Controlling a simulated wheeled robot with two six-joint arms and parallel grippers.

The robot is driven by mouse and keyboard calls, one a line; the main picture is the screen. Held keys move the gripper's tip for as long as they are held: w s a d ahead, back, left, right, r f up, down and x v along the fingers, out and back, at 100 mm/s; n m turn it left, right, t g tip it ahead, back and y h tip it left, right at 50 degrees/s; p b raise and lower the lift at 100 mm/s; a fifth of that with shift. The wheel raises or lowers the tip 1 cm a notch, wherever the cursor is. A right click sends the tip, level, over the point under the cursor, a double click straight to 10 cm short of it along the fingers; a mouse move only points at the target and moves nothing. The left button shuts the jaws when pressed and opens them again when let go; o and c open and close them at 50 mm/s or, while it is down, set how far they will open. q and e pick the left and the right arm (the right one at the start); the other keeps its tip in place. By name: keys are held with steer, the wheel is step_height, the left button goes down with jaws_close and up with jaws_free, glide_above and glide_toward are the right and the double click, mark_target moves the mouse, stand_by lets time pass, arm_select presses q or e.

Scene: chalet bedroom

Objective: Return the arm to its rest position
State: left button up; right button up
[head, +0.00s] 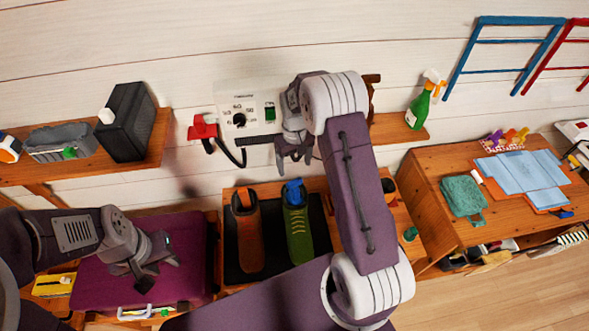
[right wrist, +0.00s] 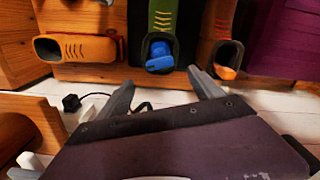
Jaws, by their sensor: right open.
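My right arm rises across the middle of the head view. Its gripper (head: 294,155) is in front of the wall panel (head: 239,95), above the shoe tray. In the right wrist view the two fingers of the right gripper (right wrist: 160,80) stand apart with nothing between them. Beyond them are a green shoe (right wrist: 160,35) with a blue object in its opening, and orange shoes on both sides. My left gripper (head: 145,272) hangs over the purple case (head: 185,245) at the lower left; its finger opening is too small to judge.
A dark tray (head: 270,268) holds a brown-orange shoe (head: 248,235) and a green shoe (head: 298,238). A red wall fitting (head: 203,129) has a dark cable. A shelf with a black box (head: 126,122) is left. A wooden desk (head: 430,190) with cloths is right.

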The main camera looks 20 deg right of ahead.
stand_by(0.3)
steer(key=s+a+r+t+b, duration=0.1)
steer(key=s+a+r+b, duration=0.25)
steer(key=r, duration=0.25)
steer(key=s+a+f, duration=0.1)
steer(key=s+f, duration=0.1)
steer(key=s, duration=0.6)
steer(key=s+a+f+m+b, duration=0.1)
steer(key=s+f, duration=0.1)
steer(key=s, duration=0.6)
